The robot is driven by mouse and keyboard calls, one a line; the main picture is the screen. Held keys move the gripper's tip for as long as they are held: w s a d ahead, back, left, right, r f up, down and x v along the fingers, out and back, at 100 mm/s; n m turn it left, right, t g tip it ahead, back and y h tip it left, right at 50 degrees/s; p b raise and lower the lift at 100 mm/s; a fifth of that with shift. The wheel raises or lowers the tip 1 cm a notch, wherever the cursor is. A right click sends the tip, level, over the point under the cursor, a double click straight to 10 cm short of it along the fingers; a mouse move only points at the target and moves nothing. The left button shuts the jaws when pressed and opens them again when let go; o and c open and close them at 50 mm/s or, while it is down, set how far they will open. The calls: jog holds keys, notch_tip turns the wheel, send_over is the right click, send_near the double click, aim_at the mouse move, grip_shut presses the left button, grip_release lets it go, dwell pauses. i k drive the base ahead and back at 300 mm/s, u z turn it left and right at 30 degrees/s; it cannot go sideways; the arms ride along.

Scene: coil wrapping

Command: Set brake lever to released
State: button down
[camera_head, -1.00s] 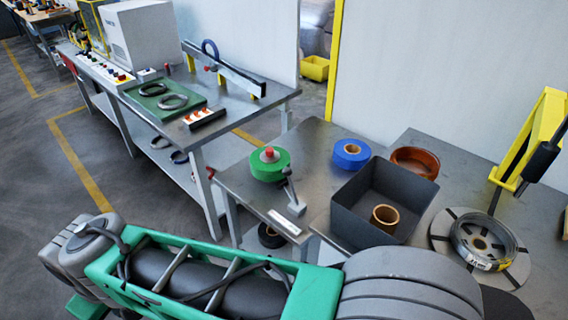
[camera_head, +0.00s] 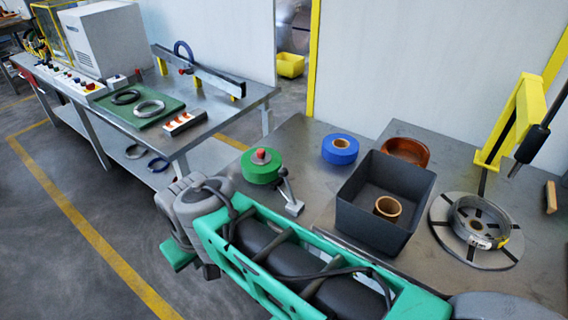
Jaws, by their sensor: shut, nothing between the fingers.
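The brake lever (camera_head: 287,190) looks to be the small grey lever on a light base at the front edge of the near table. It leans up and to the left, with its knob close to the green tape roll (camera_head: 261,166). I cannot tell which position counts as released. My green and grey arm crosses the foreground, and its grey joint is left of and below the lever in the picture, apart from it. My gripper's fingers do not show in this view.
A dark open bin (camera_head: 385,200) holding a brown ring (camera_head: 388,208) stands right of the lever. A coil (camera_head: 478,222) lies on a round plate at right. The floor at left is clear.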

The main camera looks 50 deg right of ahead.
aim_at(283, 172)
jog(key=i, duration=1)
